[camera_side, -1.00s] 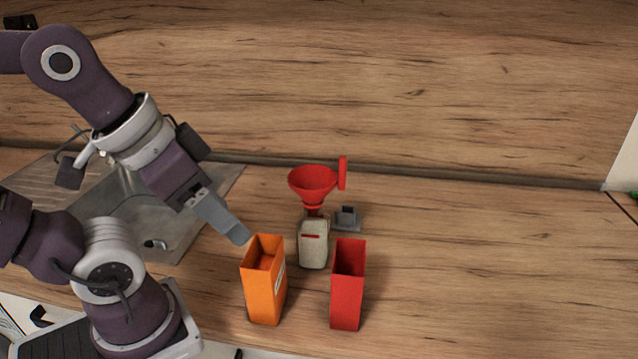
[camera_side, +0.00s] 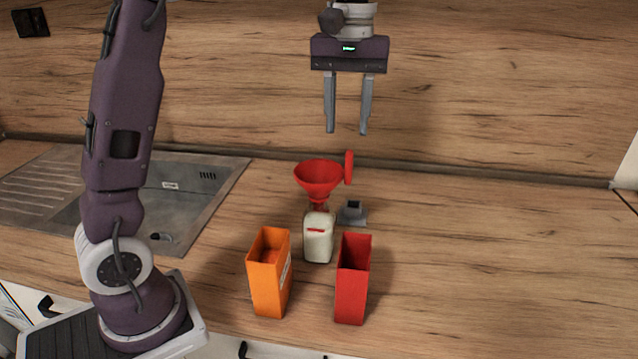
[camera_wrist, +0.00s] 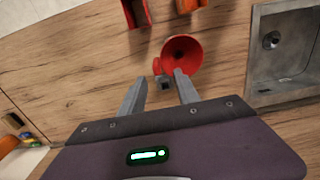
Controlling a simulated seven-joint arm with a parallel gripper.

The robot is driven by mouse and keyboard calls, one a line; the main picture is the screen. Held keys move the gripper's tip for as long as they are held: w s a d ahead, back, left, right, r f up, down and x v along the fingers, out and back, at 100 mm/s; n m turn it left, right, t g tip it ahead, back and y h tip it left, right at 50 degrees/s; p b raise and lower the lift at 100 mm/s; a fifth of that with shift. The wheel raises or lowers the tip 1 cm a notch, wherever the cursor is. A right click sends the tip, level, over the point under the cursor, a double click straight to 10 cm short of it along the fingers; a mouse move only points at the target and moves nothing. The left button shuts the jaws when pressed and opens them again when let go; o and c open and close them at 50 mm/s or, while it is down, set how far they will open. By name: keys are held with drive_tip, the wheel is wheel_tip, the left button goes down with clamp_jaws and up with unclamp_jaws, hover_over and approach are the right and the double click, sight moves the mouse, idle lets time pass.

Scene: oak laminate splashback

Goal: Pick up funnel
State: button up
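A red funnel (camera_side: 318,176) sits upright in the mouth of a pale bottle (camera_side: 318,238) on the counter. The funnel has an upright red tab (camera_side: 348,167) on its right side. The funnel also shows in the wrist view (camera_wrist: 182,54), just beyond my fingertips, with its wide mouth facing the camera. My gripper (camera_side: 347,132) points down above and slightly right of the funnel, with a gap between them. Its two fingers are apart with nothing between them. The bottle is mostly hidden behind the funnel in the wrist view.
An orange open box (camera_side: 268,275) stands front left of the bottle, and a red open box (camera_side: 352,285) front right. A small grey block (camera_side: 353,214) lies right of the bottle. A metal sink (camera_side: 205,190) is at left. The counter at right is clear.

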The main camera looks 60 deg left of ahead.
sight(349, 151)
drive_tip(key=f, duration=0.7)
drive_tip(key=shift+w+d, duration=0.15)
drive_tip(key=shift+d, duration=0.15)
clamp_jaws()
idle(0.9)
